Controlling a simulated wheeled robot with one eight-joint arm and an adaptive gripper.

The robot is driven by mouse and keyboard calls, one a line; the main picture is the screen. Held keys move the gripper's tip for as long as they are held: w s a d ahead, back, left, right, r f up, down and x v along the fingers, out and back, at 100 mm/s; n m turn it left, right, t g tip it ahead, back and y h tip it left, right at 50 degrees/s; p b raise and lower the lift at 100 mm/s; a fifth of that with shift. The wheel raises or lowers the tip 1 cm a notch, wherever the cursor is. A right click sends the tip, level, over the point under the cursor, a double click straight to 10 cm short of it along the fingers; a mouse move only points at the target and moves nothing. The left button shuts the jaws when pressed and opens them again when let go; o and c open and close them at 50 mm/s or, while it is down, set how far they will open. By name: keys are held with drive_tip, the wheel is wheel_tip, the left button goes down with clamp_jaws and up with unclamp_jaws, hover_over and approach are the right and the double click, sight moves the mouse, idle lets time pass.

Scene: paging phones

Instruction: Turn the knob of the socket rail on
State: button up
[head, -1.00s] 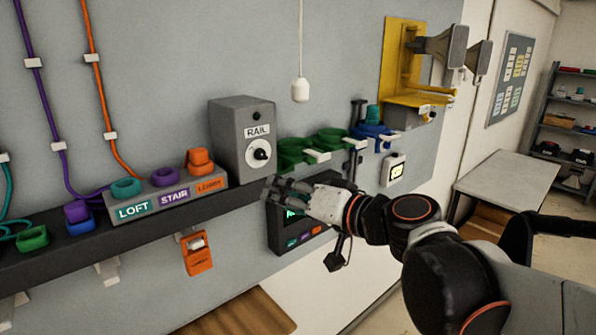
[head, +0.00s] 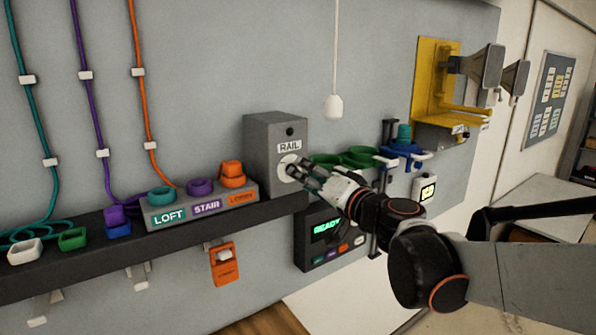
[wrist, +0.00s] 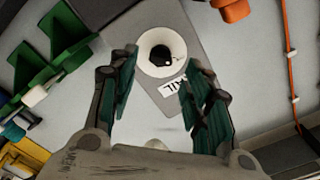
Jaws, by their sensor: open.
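The socket rail's control is a grey box (head: 262,150) labelled RAIL, standing on the dark shelf. Its small lamp (head: 290,131) above the label looks dark. The knob, a black piece on a white round dial, shows in the wrist view (wrist: 161,55); in the head view my fingers partly cover it. My gripper (head: 298,170) is in front of the dial, coming from the right. In the wrist view my gripper (wrist: 158,85) is open, its green-padded fingers spread to either side below the dial. The knob is ahead of the fingertips, and I see no clear contact.
On the shelf (head: 70,255), left of the box, is a socket block (head: 205,209) marked LOFT, STAIR and a third orange label. Green cradles (head: 360,156) stand close to its right. A READY screen (head: 325,228) hangs below my gripper. A white pull (head: 333,106) hangs above.

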drive_tip(key=shift+x, duration=2)
drive_tip(key=c, duration=1.1)
